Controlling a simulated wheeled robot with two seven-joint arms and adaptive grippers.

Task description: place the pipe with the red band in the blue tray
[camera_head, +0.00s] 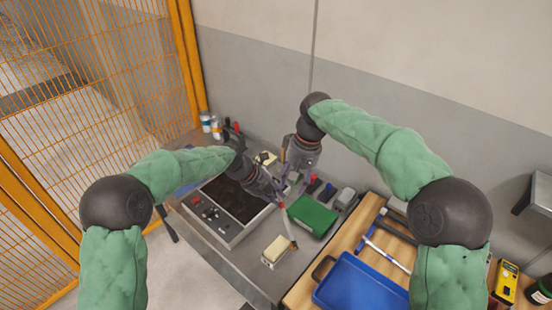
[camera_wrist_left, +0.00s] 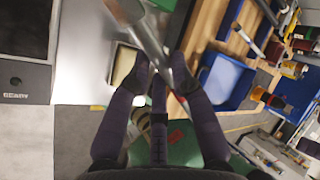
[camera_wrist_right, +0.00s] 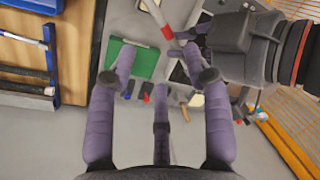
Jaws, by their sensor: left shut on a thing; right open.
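The pipe (camera_head: 288,226) is grey with a red band. My left gripper (camera_head: 279,199) is shut on it near the band, and the pipe slants down toward the front. The pipe (camera_wrist_left: 147,35) also crosses between the fingers (camera_wrist_left: 160,68) in the left wrist view. My right gripper (camera_head: 292,181) is open and empty, close to the left one. In the right wrist view its spread fingers (camera_wrist_right: 158,77) are below the pipe's red band (camera_wrist_right: 167,32) in the picture, apart from it. The blue tray (camera_head: 358,286) is empty on the wooden bench at the front right.
A dark-topped machine panel (camera_head: 235,200) is left. Long tools (camera_head: 388,252) lie beyond the tray. Small red and blue items stand behind the mat. An orange mesh fence (camera_head: 85,100) bounds the left.

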